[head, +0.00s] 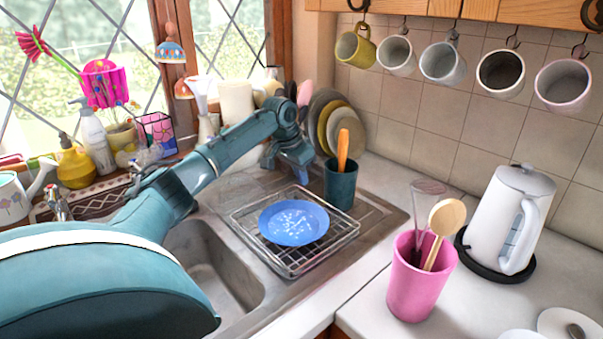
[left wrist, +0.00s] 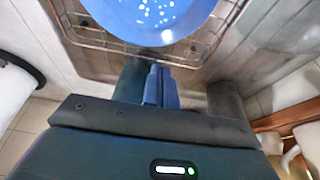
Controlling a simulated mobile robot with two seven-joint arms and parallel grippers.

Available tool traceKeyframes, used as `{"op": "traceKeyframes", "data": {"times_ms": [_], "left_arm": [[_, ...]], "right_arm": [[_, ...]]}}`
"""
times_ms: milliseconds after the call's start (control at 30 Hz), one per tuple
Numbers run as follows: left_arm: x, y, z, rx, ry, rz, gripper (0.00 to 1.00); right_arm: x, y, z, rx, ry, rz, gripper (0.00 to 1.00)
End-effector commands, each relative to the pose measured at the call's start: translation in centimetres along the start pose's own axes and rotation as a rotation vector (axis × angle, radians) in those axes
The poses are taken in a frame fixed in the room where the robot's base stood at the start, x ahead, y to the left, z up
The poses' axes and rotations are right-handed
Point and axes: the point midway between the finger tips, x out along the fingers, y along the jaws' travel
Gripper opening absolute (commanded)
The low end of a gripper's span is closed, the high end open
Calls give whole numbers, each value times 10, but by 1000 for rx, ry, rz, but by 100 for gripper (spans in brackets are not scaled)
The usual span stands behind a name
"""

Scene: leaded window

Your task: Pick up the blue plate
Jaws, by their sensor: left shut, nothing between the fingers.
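The blue plate (head: 294,222) with pale speckles lies on a wire rack (head: 262,254) beside the sink in the head view. It also shows at the top edge of the left wrist view (left wrist: 165,14), partly cut off. My left gripper (head: 303,179) points down behind the plate, apart from it and close to the dark teal cup. Its fingers (left wrist: 160,84) are together with nothing between them. My right gripper is not in view.
The dark teal cup (head: 341,186) with an orange-handled utensil stands right of my gripper. Upright plates (head: 336,117) stand behind. A pink utensil pot (head: 418,283) and a white kettle (head: 509,222) are on the right counter. The sink basin (head: 208,261) is left of the rack.

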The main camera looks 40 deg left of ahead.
Motion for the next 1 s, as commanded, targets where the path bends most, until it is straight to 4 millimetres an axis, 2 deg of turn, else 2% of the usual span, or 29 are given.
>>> {"op": "traceKeyframes", "data": {"times_ms": [200,400,567,867,1000], "left_arm": [[41,1,0,-1,-2,2,0],[65,0,0,0,-1,1,0],[71,0,0,1,0,-1,0],[72,0,0,1,0,-1,0],[71,-6,-1,-2,2,-2,0]], "right_arm": [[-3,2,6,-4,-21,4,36],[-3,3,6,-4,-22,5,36],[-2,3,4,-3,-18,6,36],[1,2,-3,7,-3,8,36],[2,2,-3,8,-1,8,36]]}}
